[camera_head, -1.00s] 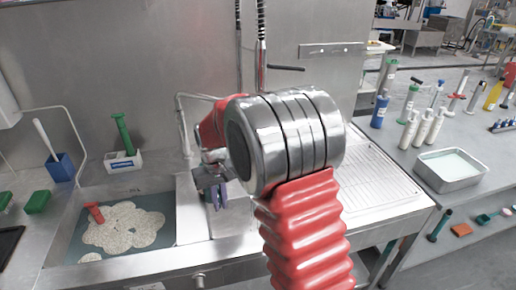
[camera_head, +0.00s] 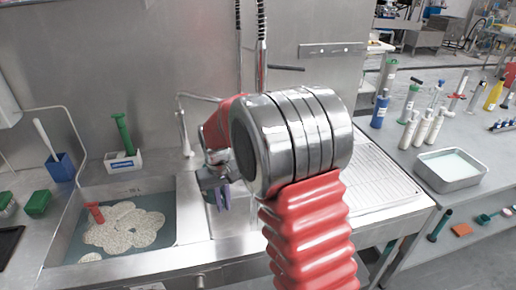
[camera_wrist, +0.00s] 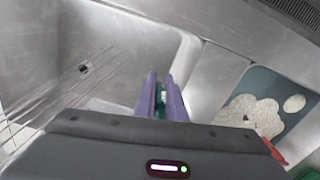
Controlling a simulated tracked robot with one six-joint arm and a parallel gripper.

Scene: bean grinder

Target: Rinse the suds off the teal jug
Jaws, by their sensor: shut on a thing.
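My gripper (camera_head: 222,196) hangs over the right-hand sink basin (camera_head: 196,212) in the head view, with its purple fingers pointing down. In the wrist view the purple fingers of my gripper (camera_wrist: 161,84) are close together around a narrow strip of teal (camera_wrist: 160,104), which fits the teal jug. Most of the jug is hidden behind the fingers and gripper body, so I cannot tell whether suds are on it. Thin pale streaks (camera_wrist: 62,95) cross the bare basin at left in the wrist view; I cannot tell whether they are water.
The left basin holds grey-blue water (camera_head: 185,210) with a foam patch (camera_head: 125,230) and a red-handled thing (camera_head: 95,212). A blue holder (camera_head: 60,167) and green brush (camera_head: 123,133) stand behind. A ribbed drainboard (camera_head: 372,180) lies right. A hose spring (camera_head: 261,40) hangs behind my arm.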

